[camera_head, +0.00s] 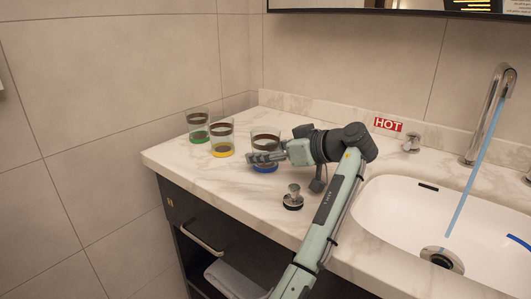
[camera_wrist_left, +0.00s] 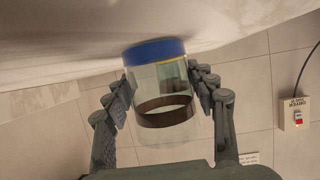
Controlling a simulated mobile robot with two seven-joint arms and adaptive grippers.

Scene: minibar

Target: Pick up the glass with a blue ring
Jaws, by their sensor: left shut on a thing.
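The clear glass with a blue ring at its base and a dark band near its rim (camera_head: 265,137) stands at the right end of the row of glasses. It also shows in the left wrist view (camera_wrist_left: 158,78), blue base toward the marble counter. My left gripper (camera_head: 262,158) is shut on this glass, with one finger on each side of it. In the head view the fingers hide part of its lower half. I cannot tell whether its base touches the counter. My right gripper is not in view.
A yellow-based glass (camera_head: 221,139) and a green-based glass (camera_head: 197,125) stand to the left on the counter (camera_head: 185,165). A metal stopper (camera_head: 293,196) is in front of my gripper. The sink (camera_head: 400,225) and running faucet (camera_head: 485,115) are at right.

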